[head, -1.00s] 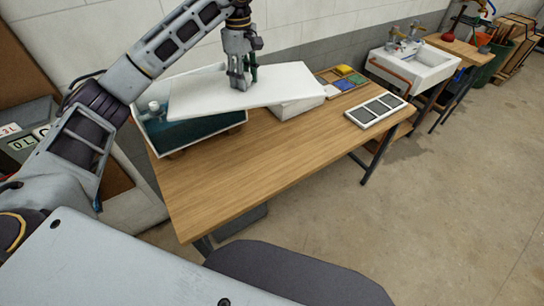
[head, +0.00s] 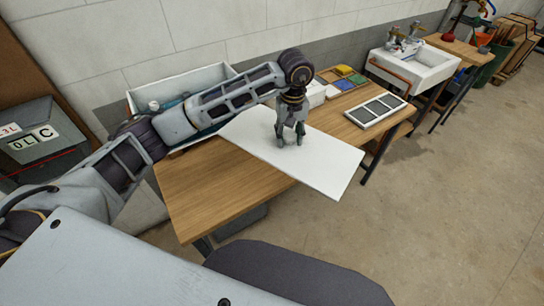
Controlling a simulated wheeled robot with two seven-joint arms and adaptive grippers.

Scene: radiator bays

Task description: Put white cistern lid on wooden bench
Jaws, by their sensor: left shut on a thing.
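The white cistern lid (head: 320,172) is a flat white slab above the wooden bench (head: 205,190). My left gripper (head: 291,138) is shut on the lid near its middle and reaches down from above. The lid's near right corner sticks out past the bench's front edge. I cannot tell whether the lid touches the bench top. The open white cistern (head: 190,80) stands at the back left of the bench, partly hidden behind my left arm. My right gripper is not in view.
A wooden tray with coloured blocks (head: 343,78) and a grey-panelled white frame (head: 376,111) lie at the bench's right end. A white block (head: 316,92) sits behind the lid. The bench's front left is clear. A sink (head: 412,66) stands further right.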

